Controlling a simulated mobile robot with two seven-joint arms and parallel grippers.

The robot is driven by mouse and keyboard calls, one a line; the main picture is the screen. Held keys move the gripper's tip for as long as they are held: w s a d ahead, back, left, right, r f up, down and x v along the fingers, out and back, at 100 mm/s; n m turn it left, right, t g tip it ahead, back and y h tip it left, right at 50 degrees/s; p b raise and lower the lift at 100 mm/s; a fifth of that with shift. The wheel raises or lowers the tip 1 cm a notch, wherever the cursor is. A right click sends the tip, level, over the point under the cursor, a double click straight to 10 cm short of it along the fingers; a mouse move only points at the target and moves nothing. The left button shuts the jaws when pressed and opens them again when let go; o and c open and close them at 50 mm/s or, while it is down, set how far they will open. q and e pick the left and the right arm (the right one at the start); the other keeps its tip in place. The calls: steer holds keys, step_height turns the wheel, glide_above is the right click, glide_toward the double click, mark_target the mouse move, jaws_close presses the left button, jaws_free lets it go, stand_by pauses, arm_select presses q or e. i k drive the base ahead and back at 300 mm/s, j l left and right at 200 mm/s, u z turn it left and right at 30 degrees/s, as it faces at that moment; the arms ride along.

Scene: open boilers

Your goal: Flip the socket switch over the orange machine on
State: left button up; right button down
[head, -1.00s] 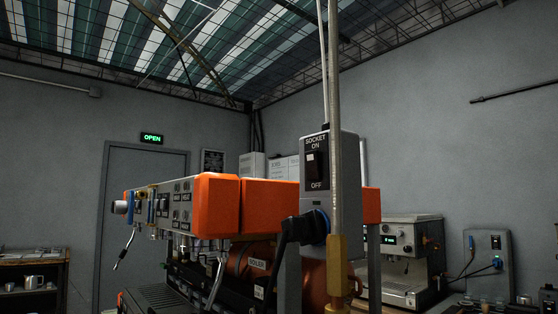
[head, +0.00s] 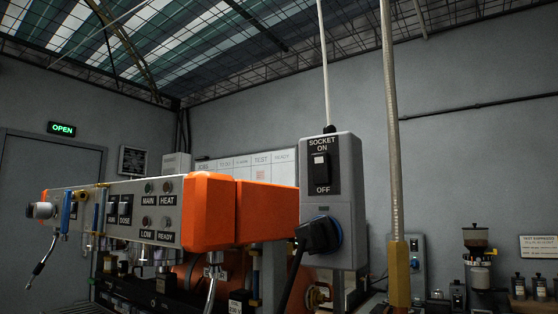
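The socket switch (head: 320,165) is a pale rocker on a black plate on the upper face of a grey socket box (head: 345,205). The plate reads "SOCKET" and "ON" above the rocker and "OFF" below it. I cannot tell which way the rocker is tipped. A black plug (head: 317,235) sits in the blue-rimmed outlet under the switch, with its cable hanging down. The orange machine (head: 208,212) stands left of the box, and the box overlaps its right end. Neither of my grippers is in view.
A thin metal pole with a brass lower part (head: 399,275) stands just right of the socket box. A white conduit (head: 324,60) rises from the box top. A grinder (head: 477,262) and dark bottles (head: 528,287) are at the far right.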

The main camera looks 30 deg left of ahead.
mark_target(320, 162)
steer(key=k+j, duration=0.1)
steer(key=j, duration=0.35)
steer(key=k+j, duration=0.15)
steer(key=j, duration=0.25)
steer(key=k+j, duration=0.1)
steer(key=j, duration=0.35)
steer(key=k+j, duration=0.15)
steer(key=j, duration=0.25)
